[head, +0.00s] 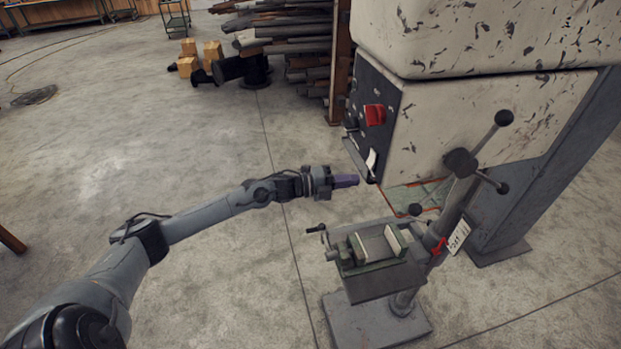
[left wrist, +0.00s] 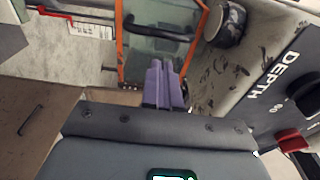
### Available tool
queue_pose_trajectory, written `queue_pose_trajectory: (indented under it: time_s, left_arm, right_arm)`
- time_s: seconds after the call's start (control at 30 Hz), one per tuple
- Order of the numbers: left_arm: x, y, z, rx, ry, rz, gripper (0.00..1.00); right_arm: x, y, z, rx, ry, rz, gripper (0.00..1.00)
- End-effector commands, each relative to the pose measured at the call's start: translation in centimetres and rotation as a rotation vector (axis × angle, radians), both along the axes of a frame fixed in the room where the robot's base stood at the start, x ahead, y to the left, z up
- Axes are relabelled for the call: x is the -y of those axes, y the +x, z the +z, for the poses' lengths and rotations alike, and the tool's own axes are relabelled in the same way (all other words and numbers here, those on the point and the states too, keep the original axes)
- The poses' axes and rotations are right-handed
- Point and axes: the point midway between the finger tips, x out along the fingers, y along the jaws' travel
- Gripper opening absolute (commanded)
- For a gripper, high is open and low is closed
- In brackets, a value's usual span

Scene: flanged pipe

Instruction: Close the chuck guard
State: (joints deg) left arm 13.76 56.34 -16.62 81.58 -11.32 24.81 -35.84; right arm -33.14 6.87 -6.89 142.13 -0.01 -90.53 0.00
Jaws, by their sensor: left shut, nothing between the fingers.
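The chuck guard (head: 413,196), a clear panel with an orange frame, hangs under the drill press head (head: 480,120). In the left wrist view the guard (left wrist: 160,46) fills the upper middle, with a dark bar across it. My left gripper (head: 349,181) has purple fingers, shut and empty. It is left of the guard in the head view, just below the control panel. In the left wrist view its fingers (left wrist: 164,86) overlap the guard's lower edge; I cannot tell whether they touch. The guard's far side is hidden. My right gripper is in neither view.
A vise (head: 378,247) sits on the drill table below the gripper. The control panel has a red switch (head: 375,114). A lever handle (head: 480,160) with dark knobs sticks out at the right. Open floor (head: 200,270) lies to the left.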

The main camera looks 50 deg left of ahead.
Motion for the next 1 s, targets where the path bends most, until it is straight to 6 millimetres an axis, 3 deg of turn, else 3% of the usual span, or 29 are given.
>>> queue_pose_trajectory:
  time_s: [0.2, 0.5, 0.87, 1.0]
  left_arm:
    - [-2.4, -3.2, -0.4, -0.006, 0.004, 0.003, 0.00]
    - [-4.5, -6.4, -0.2, -0.004, 0.002, 0.002, 0.00]
    - [-5.7, -8.0, 0.0, -0.001, 0.000, 0.003, 0.00]
    - [-5.6, -8.6, -1.1, -0.017, -0.008, 0.004, 0.00]
  right_arm:
    - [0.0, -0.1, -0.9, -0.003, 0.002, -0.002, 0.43]
    - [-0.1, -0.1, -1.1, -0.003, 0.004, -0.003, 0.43]
    - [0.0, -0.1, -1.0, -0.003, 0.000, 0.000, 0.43]
    - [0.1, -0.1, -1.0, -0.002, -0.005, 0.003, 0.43]
